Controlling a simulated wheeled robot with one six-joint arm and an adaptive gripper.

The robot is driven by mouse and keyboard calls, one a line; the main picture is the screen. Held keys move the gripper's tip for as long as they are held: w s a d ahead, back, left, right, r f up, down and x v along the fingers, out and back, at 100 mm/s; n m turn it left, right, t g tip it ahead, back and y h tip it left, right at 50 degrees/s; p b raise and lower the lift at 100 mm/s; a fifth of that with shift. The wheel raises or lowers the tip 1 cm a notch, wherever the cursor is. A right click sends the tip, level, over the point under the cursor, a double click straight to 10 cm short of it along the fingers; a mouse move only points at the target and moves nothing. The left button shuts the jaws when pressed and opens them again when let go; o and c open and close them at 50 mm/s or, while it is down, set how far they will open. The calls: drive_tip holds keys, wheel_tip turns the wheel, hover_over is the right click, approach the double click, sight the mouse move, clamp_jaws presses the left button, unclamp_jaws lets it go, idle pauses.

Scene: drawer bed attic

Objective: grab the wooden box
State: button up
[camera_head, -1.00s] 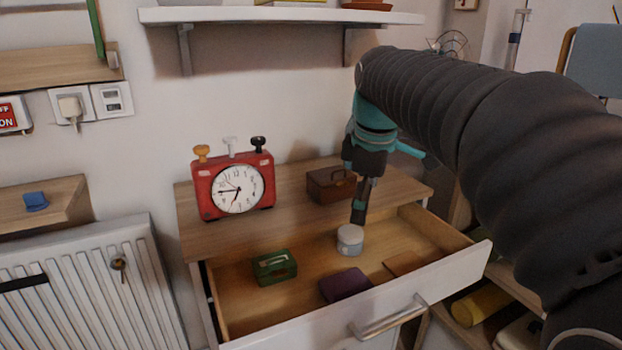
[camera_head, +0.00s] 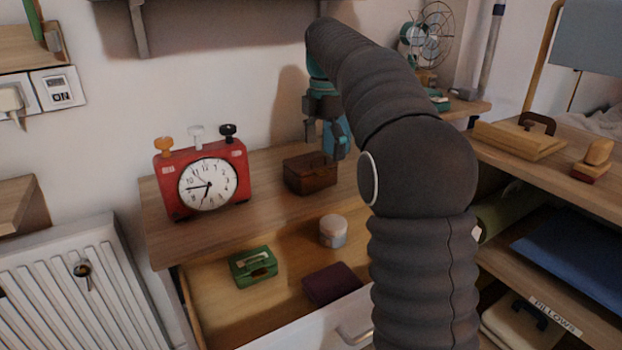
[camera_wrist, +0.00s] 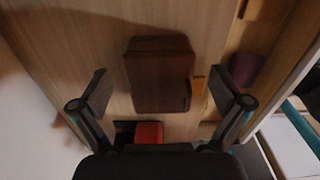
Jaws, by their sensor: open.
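The wooden box (camera_head: 310,177) is dark brown with a small handle. It stands on the dresser top, right of the red clock. My gripper (camera_head: 325,146) hangs above the box, fingers pointing down and empty. In the wrist view the box (camera_wrist: 160,75) lies between and beyond the two spread fingers of my gripper (camera_wrist: 163,92), apart from both. Part of the dresser top right of the box is hidden by my arm.
The red clock (camera_head: 205,182) stands close on the left. The drawer (camera_head: 215,305) is open in front, holding a green case (camera_head: 253,267), a round white tin (camera_head: 333,232) and a purple item (camera_head: 331,284). A shelf unit (camera_head: 585,190) stands at right.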

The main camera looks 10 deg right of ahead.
sight(322, 164)
drive_tip(key=f, duration=0.4)
drive_tip(key=shift+a+f+b, duration=0.2)
drive_tip(key=shift+f+b, duration=0.05)
drive_tip(key=shift+b, duration=0.15)
drive_tip(key=c, duration=1.2)
drive_tip(key=shift+r, duration=0.1)
